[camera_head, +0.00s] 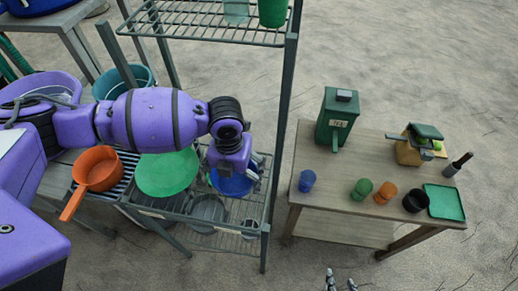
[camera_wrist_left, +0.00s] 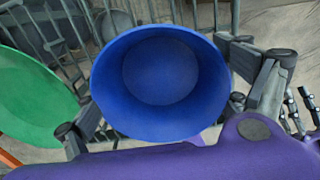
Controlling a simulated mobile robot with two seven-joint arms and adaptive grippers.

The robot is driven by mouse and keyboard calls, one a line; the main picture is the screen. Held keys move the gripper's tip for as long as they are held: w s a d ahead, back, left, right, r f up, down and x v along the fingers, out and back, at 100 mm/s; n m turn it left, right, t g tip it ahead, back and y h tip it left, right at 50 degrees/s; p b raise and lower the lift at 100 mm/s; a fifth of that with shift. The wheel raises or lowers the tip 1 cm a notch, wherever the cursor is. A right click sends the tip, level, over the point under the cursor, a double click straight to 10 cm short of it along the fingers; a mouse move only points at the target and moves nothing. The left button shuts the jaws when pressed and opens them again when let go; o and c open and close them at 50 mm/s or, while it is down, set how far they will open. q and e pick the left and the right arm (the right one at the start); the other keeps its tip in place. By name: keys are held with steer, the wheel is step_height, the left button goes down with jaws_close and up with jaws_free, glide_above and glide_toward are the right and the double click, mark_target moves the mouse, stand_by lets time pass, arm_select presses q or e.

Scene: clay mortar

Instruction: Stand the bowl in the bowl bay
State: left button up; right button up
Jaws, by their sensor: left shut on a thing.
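The blue bowl (camera_head: 226,186) is under my left gripper (camera_head: 231,176) at the right end of the wire rack (camera_head: 172,218). In the left wrist view the bowl (camera_wrist_left: 160,75) faces the camera with its empty inside, between my left gripper's fingers, which are shut on it. The green plate (camera_head: 167,174) is just left of the bowl. I cannot tell whether the bowl touches the rack; my arm hides part of this area. My right gripper (camera_head: 341,282) shows only its fingertips at the bottom edge, apart and with nothing between them.
An orange pan (camera_head: 97,169) lies left of the plate. Grey pots (camera_head: 207,209) stand on a lower shelf. An upper wire shelf (camera_head: 210,32) and rack post (camera_head: 283,100) are close to my arm. A wooden table (camera_head: 330,180) with cups and a green box stands right.

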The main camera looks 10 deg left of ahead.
mark_target(235, 181)
arm_select(q)
steer(key=shift+f, duration=0.2)
steer(key=o, duration=0.9)
steer(key=shift+o, duration=0.2)
steer(key=shift+r, duration=0.1)
step_height(235, 181, up, 12)
steer(key=shift+p, duration=0.3)
steer(key=shift+r, duration=0.1)
